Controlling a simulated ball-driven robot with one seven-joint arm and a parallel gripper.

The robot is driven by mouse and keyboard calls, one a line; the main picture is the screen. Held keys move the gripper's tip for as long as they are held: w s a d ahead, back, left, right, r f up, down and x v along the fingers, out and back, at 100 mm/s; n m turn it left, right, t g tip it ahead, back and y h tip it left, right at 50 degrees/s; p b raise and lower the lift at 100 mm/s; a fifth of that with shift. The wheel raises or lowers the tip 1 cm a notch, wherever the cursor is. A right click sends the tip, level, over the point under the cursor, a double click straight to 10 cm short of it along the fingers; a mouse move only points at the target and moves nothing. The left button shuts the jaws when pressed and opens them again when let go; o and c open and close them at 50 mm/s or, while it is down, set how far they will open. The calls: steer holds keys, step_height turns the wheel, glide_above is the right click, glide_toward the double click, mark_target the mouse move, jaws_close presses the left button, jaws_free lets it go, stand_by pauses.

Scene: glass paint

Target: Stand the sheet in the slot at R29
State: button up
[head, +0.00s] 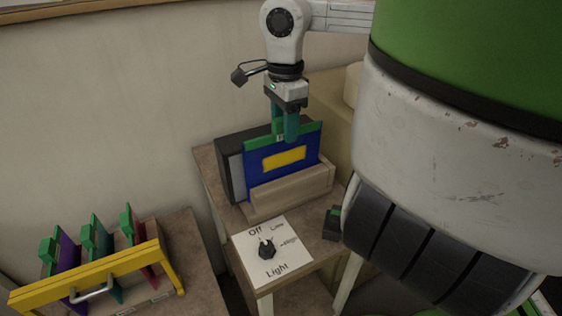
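A blue sheet (255,178) with a yellow rectangle and a green top edge stands upright at a wooden holder (290,190) on a small table. My gripper (284,134) points down at the sheet's top edge. Its teal fingers are on either side of the green tab there, one nearer and one farther. I cannot tell whether they press on it. The holder hides the sheet's lower edge. A yellow rack (95,266) at the lower left holds several upright sheets with green tops, among them a purple one (68,258). No R29 label is readable.
A dark box with a grey face (237,176) stands behind the blue sheet. A gap separates this table from the rack's table. A wall is behind.

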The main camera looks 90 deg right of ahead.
steer(key=shift+o, duration=0.5)
steer(key=shift+r, duration=0.1)
steer(key=shift+r+p, duration=1.75)
steer(key=shift+r, duration=1.65)
steer(key=shift+w, duration=0.1)
